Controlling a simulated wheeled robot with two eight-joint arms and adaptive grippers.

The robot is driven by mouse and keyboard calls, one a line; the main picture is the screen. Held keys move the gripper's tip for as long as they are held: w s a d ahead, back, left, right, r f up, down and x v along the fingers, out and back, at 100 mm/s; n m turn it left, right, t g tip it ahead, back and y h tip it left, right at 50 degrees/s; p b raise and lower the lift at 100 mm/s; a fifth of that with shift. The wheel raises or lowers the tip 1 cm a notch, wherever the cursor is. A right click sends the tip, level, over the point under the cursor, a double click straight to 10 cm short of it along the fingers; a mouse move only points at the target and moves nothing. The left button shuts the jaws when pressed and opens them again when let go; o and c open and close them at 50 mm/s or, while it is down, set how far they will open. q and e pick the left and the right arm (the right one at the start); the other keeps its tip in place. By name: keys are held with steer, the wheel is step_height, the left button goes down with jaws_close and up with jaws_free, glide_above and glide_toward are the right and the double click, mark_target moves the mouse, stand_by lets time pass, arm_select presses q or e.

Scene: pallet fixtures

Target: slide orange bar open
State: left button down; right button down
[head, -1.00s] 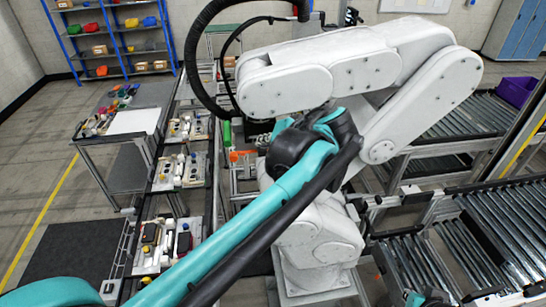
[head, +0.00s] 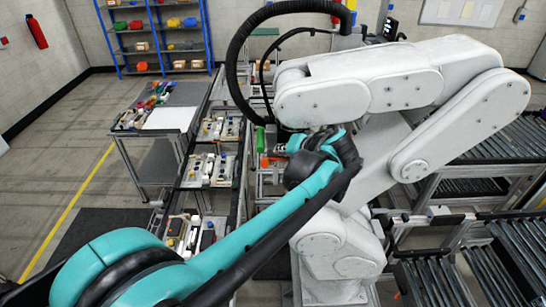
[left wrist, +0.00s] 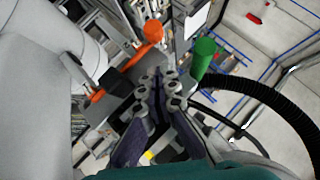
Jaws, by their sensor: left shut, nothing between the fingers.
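Orange parts show in the left wrist view: a round-ended orange piece (left wrist: 153,31) at the upper middle and a short orange piece (left wrist: 97,97) to its lower left, by a dark grey block. I cannot tell whether they are one bar. In the head view a small orange part (head: 265,162) shows beside my left wrist, partly hidden. My left gripper (left wrist: 158,78) is shut and empty, its tips just below the round-ended piece and apart from it in the picture. In the head view my left gripper (head: 288,147) is small and partly hidden by my wrist. My right gripper is out of view.
A green cylinder (left wrist: 203,58) stands right of my fingertips; it also shows in the head view (head: 260,139). A large white robot arm (head: 360,85) with a black hose (head: 233,60) stands close by. Fixture pallets (head: 210,168) line a conveyor at left.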

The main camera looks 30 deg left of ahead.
mark_target(265, 159)
arm_select(q)
steer(key=a+f, duration=0.1)
steer(key=s+a+f, duration=0.1)
steer(key=f, duration=0.1)
steer(key=shift+s+a+f+p, duration=0.1)
steer(key=shift+f+p, duration=0.1)
steer(key=shift+p, duration=0.2)
steer(key=shift+f, duration=0.1)
steer(key=shift+a, duration=0.1)
steer(key=shift+s+a, duration=0.65)
steer(key=shift+a, duration=0.3)
